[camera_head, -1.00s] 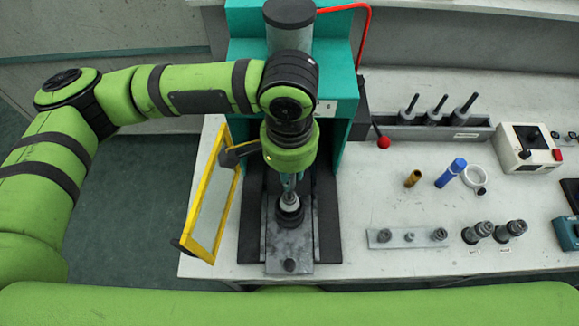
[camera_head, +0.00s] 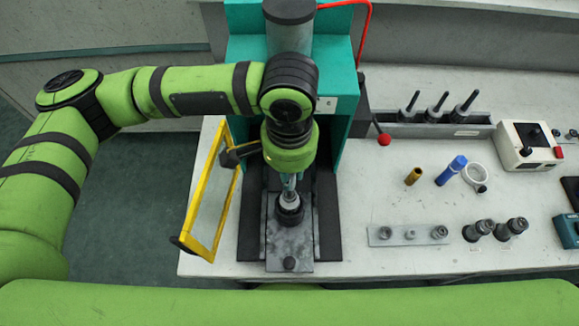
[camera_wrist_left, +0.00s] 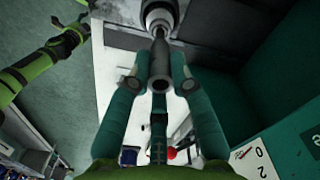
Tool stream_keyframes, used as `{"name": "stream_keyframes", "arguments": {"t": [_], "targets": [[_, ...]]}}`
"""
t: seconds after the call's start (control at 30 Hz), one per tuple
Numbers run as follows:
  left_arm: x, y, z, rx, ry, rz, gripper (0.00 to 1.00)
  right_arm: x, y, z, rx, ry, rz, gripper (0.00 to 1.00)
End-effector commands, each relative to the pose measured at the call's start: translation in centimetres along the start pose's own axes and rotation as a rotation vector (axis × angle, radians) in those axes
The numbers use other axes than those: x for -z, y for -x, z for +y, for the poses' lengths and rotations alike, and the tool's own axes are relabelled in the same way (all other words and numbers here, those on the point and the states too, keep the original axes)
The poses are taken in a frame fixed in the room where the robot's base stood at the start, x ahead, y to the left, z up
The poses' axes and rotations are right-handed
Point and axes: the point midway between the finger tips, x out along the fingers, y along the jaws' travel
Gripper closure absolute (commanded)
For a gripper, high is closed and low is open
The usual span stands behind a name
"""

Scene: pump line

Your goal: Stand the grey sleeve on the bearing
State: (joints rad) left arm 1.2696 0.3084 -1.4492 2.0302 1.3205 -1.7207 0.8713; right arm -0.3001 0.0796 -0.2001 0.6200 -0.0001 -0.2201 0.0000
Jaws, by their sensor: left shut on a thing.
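The sleeve's far end points at the pale, round bearing (camera_wrist_left: 160,17), and the two line up closely. I cannot tell whether they touch. In the head view the bearing (camera_head: 289,198) shows as a pale ring on a dark round base, under the fingers. The fingers and wrist mostly hide the sleeve there.
The dark base stands on a grey plate (camera_head: 289,242) inside the teal press (camera_head: 346,110). A yellow-framed guard (camera_head: 212,190) stands open at the left. To the right are a red-knobbed lever (camera_head: 384,140), a blue cylinder (camera_head: 451,170), a brass tube (camera_head: 413,176) and a small-parts plate (camera_head: 408,235).

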Motion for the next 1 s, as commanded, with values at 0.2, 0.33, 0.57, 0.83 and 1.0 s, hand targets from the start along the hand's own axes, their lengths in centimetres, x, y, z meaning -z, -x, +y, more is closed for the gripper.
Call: {"name": "stream_keyframes", "arguments": {"t": [0.2, 0.33, 0.57, 0.83, 1.0], "targets": [[0.0, -0.8, 0.0, -0.001, 0.0, -0.001, 0.96, 0.0, -0.3, 0.0, 0.0, 0.0, 0.0, 0.31], [0.0, -1.2, 0.0, -0.001, 0.001, -0.002, 0.96, -0.1, -0.4, 0.0, -0.001, 0.0, 0.0, 0.31], [0.0, -1.9, 0.0, 0.0, 0.001, -0.001, 0.96, -0.1, -0.7, 0.0, -0.001, 0.0, 0.0, 0.31], [0.0, -2.6, 0.0, 0.0, 0.001, -0.002, 0.96, -0.1, -1.0, 0.1, -0.001, 0.0, 0.0, 0.31], [0.0, -3.1, 0.0, 0.0, 0.001, -0.001, 0.96, -0.1, -1.1, 0.1, -0.001, 0.0, 0.0, 0.31]]}}
